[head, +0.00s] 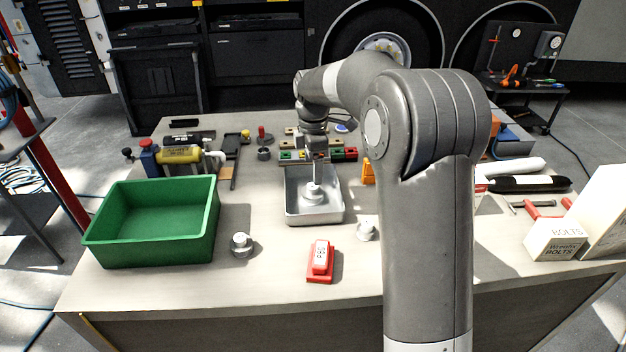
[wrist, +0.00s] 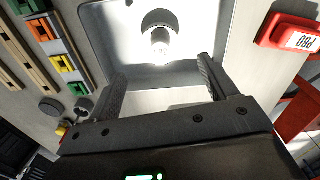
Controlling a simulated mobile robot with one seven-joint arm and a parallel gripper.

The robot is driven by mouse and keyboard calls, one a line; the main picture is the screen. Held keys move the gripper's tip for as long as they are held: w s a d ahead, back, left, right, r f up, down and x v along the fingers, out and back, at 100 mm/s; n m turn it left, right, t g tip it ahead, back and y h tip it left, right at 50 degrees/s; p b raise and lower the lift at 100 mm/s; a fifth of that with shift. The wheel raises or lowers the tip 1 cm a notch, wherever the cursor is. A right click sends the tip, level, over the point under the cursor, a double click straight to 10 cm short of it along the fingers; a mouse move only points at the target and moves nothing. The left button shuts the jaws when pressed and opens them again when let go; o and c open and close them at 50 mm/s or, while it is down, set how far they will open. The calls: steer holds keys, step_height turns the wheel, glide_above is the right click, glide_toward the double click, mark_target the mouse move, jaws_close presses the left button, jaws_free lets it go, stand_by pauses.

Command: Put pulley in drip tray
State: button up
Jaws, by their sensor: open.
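The drip tray (head: 297,211) is a shallow grey metal tray in the middle of the table. A round grey part with a white top, which looks like the pulley (head: 314,195), rests inside it. In the wrist view the pulley (wrist: 160,41) lies on the floor of the tray (wrist: 107,41), ahead of my fingertips and apart from them. My gripper (wrist: 163,73) is open and empty, with its fingers spread over the tray. In the head view my arm reaches over the tray's far end and the fingers are hard to make out.
A green bin (head: 150,250) stands left of the tray. A grey round part (head: 241,244), a red labelled block (head: 320,262) and a small white part (head: 365,232) lie in front. Coloured blocks (wrist: 62,62) sit behind the tray. White bolt boxes (head: 556,241) stand far right.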

mark_target(313, 186)
steer(key=s+d+r+m+t, duration=0.25)
steer(key=s+r+m, duration=0.3)
steer(key=s, duration=0.35)
steer(key=s+d+r+m+t, duration=0.1)
steer(key=s+d+r+m, duration=0.2)
steer(key=s+r+m, duration=0.35)
steer(key=s+d+f+m+t, duration=0.1)
steer(key=s+m, duration=0.3)
steer(key=s, duration=0.5)
steer(key=s+d+f+m+t, duration=0.1)
steer(key=s+d+f+m, duration=0.1)
steer(key=s, duration=0.8)
steer(key=shift+d+f+m, duration=0.15)
steer(key=shift+f+m, duration=0.5)
steer(key=shift+m, duration=0.25)
